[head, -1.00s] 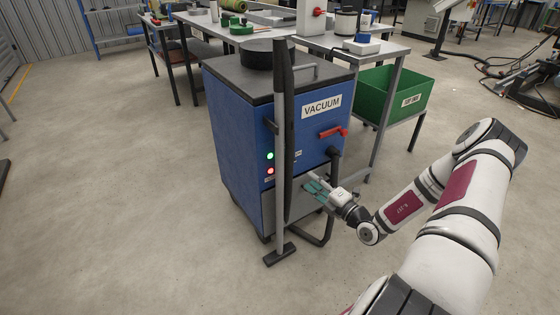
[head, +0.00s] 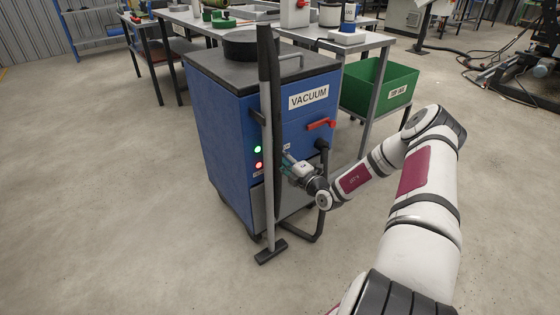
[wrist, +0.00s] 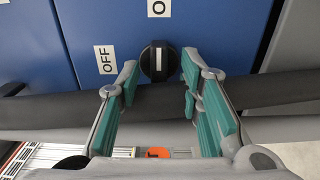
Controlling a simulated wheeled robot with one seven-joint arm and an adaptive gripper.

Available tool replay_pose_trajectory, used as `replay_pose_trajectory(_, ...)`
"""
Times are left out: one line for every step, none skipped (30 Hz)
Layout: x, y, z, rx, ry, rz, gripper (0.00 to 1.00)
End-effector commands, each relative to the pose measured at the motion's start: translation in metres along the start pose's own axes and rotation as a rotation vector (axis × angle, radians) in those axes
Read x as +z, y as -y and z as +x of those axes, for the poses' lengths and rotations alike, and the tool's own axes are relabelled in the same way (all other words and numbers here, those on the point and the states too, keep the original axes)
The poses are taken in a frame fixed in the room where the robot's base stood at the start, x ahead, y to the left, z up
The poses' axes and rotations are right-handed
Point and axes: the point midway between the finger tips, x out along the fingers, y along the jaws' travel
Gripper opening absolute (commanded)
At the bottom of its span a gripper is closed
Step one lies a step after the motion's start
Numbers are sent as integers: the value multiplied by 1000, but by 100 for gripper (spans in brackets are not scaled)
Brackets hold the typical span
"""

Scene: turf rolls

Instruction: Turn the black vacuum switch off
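The blue vacuum cabinet (head: 228,130) stands ahead with a white VACUUM label. In the wrist view the black switch (wrist: 158,61) is a round knob on the blue panel. Its white mark runs up and down in the picture, in line with a partly cut-off label (wrist: 158,8) starting with O. The OFF label (wrist: 105,60) is to its left. My gripper (wrist: 159,72) is open, with one teal-padded finger on each side of the knob; I cannot tell whether they touch it. In the head view my gripper (head: 287,164) is at the cabinet front, and the switch is hidden.
A grey wand (head: 267,190) stands upright before the cabinet, left of my gripper. A black hose (head: 323,170) hangs right of it. A red lever (head: 321,124) is above. Green and red lights (head: 258,157) glow. A green bin (head: 378,92) stands right. Floor at left is clear.

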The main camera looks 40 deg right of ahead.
Motion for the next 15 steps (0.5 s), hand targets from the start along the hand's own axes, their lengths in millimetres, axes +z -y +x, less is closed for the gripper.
replay_pose_trajectory(0, 0, 5, 2, 0, -1, 33)
replay_pose_trajectory(0, 0, 7, 2, 0, -1, 33)
replay_pose_trajectory(0, 0, 9, 2, 1, 0, 33)
replay_pose_trajectory(0, 0, 10, 2, 1, 0, 33)
replay_pose_trajectory(0, 0, 11, 2, 1, 0, 33)
replay_pose_trajectory(0, -1, 12, 1, 1, 1, 33)
replay_pose_trajectory(0, -1, 12, 1, 1, 1, 33)
replay_pose_trajectory(0, -1, 13, 1, 1, 1, 33)
replay_pose_trajectory(0, -1, 13, 1, 1, 1, 33)
replay_pose_trajectory(0, -1, 13, 1, 1, 1, 33)
replay_pose_trajectory(0, -1, 12, 1, 1, 1, 33)
replay_pose_trajectory(0, -1, 12, 1, 1, 1, 33)
replay_pose_trajectory(0, -1, 12, 1, 1, 1, 33)
replay_pose_trajectory(0, -1, 12, 1, 1, 1, 31)
replay_pose_trajectory(0, -1, 12, 1, 1, 1, 22)
